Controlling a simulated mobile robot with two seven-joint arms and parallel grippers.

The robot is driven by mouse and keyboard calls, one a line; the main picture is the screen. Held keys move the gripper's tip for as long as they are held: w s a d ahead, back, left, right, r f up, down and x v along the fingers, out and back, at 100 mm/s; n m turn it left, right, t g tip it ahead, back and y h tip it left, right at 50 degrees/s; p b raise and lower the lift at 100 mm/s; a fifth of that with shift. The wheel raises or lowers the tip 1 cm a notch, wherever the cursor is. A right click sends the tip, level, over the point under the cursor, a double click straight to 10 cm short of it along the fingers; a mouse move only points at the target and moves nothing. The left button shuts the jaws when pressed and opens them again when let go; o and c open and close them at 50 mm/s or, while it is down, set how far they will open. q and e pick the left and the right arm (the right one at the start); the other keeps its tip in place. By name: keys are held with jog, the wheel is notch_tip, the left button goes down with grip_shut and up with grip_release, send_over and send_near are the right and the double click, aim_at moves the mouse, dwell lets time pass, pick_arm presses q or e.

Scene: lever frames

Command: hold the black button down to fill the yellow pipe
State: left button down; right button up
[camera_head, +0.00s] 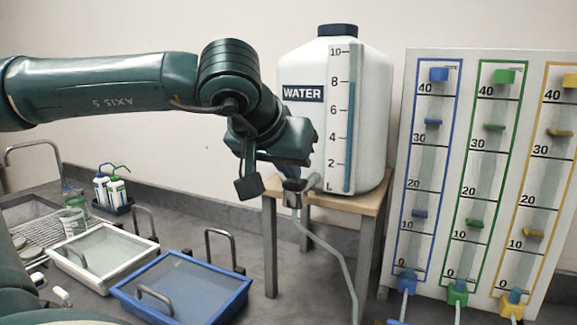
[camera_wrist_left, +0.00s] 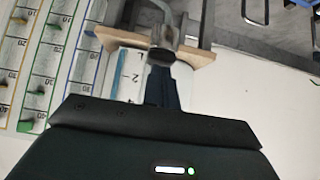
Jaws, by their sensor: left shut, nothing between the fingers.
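The yellow pipe (camera_head: 545,150) is the yellow-framed scale column at the right edge of the head view, with yellow markers at about 30 and 10. It also shows at the left of the wrist view (camera_wrist_left: 12,55). My left gripper (camera_head: 291,172) is shut and empty, pointing down at the grey tap (camera_head: 296,188) of the white water tank (camera_head: 362,110). In the left wrist view its dark fingers (camera_wrist_left: 161,80) overlap the tap (camera_wrist_left: 163,33); I cannot tell whether they touch. My right gripper is out of view.
The tank stands on a wooden stand (camera_head: 375,203). A hose (camera_head: 335,255) hangs from the tap. Blue and green columns (camera_head: 430,150) stand beside the yellow one. A blue tray (camera_head: 185,285), a white tray (camera_head: 105,250) and small bottles (camera_head: 110,190) are at the left.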

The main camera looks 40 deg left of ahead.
pick_arm(q)
jog(key=shift+s+d+f+g, duration=0.1)
jog(key=shift+s+f+g, duration=0.15)
jog(key=shift+f, duration=0.45)
dwell(5.0)
jog(key=v, duration=1.4)
jog(key=shift+w+a+r, duration=0.3)
dwell(0.6)
